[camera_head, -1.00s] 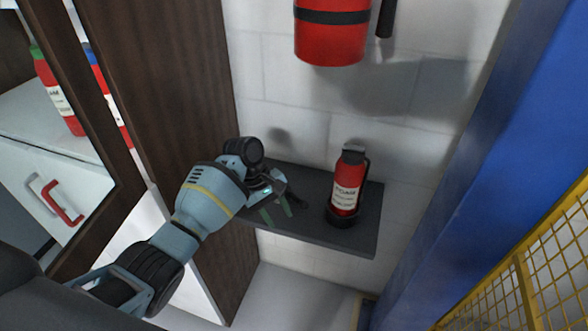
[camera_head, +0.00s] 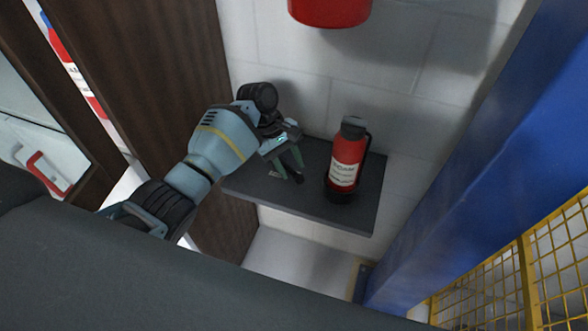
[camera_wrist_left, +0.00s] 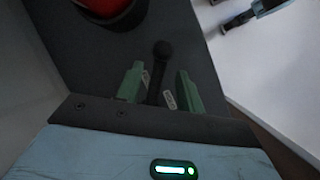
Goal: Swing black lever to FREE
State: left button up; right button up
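The black lever (camera_wrist_left: 162,60) has a round knob and rises from the dark shelf (camera_head: 340,217). In the left wrist view it stands between the two green fingers of my left gripper (camera_wrist_left: 160,88), which are apart, with a gap visible beside the lever. Two small white labels lie near the fingers; their text is too small to read. In the head view my left gripper (camera_head: 285,167) is low over the shelf, and the lever's dark tip (camera_head: 298,180) shows beside the fingers. At the top right of the wrist view, a small light-blue and black part may be my right arm.
A red fire extinguisher (camera_head: 346,165) stands on the shelf just right of my left gripper. Another red cylinder (camera_head: 330,10) hangs on the wall above. A brown wooden panel (camera_head: 150,70) is to the left; a blue post (camera_head: 470,160) and yellow mesh (camera_head: 550,260) are to the right.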

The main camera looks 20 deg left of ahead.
pick_arm(q)
jog(key=shift+x, duration=1.25)
jog(key=shift+c, duration=0.5)
grip_shut()
